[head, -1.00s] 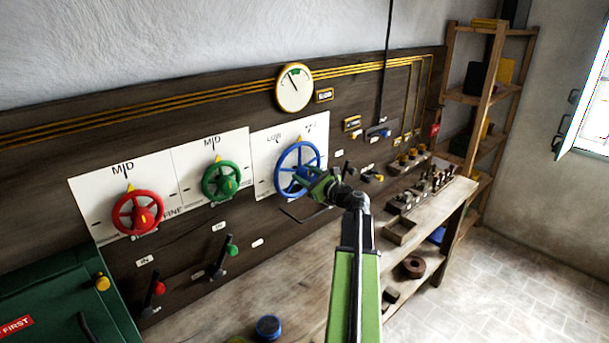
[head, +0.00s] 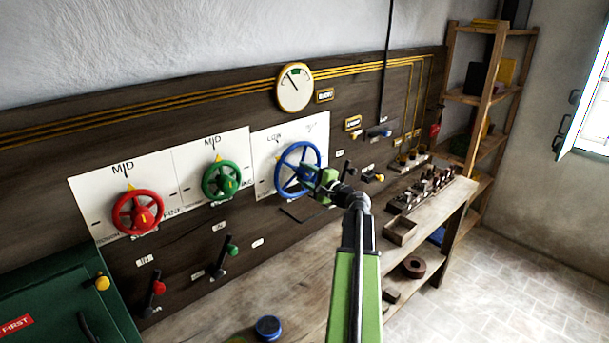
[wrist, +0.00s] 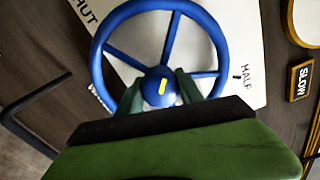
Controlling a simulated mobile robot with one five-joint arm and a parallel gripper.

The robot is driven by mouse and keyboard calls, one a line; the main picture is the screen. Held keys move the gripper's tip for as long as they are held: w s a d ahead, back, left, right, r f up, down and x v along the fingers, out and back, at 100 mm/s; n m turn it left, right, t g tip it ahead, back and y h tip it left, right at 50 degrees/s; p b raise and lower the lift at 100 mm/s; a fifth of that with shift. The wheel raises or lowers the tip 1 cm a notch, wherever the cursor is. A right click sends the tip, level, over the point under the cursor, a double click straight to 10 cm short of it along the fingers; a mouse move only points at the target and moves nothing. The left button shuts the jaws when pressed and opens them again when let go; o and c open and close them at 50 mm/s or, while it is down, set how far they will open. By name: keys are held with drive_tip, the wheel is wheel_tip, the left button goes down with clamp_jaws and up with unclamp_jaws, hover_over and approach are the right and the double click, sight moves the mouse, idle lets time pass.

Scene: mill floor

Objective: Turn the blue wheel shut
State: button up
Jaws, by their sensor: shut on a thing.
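The blue wheel (head: 278,172) is mounted on a white card on the wooden wall panel. It fills the upper middle of the wrist view (wrist: 97,62), with its round hub and a short yellow mark that stands nearly upright there. My gripper (head: 316,182) is at the wheel's face. In the wrist view its two dark green fingers (wrist: 160,92) sit on either side of the hub, shut on it. The card reads "HALF" at right and "HUT" at upper left, its first letter cut off. The lower rim is hidden behind my gripper.
A green wheel (head: 207,184) and a red wheel (head: 117,215) are to the left. A gauge (head: 295,88) hangs above. Below are levers with green (head: 232,250) and red (head: 158,288) knobs. The workbench (head: 290,285) carries a blue round object (head: 268,327) and a wooden tray (head: 400,232).

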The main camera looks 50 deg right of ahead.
drive_tip(key=n, duration=0.4)
drive_tip(key=shift+n, duration=2)
drive_tip(key=o, duration=1.4)
drive_tip(key=s, duration=1.1)
drive_tip(key=s+a, duration=0.1)
drive_tip(key=s, duration=0.5)
drive_tip(key=shift+s+a+f, duration=0.1)
drive_tip(key=shift+s+f, duration=0.05)
drive_tip(key=shift+s, duration=0.05)
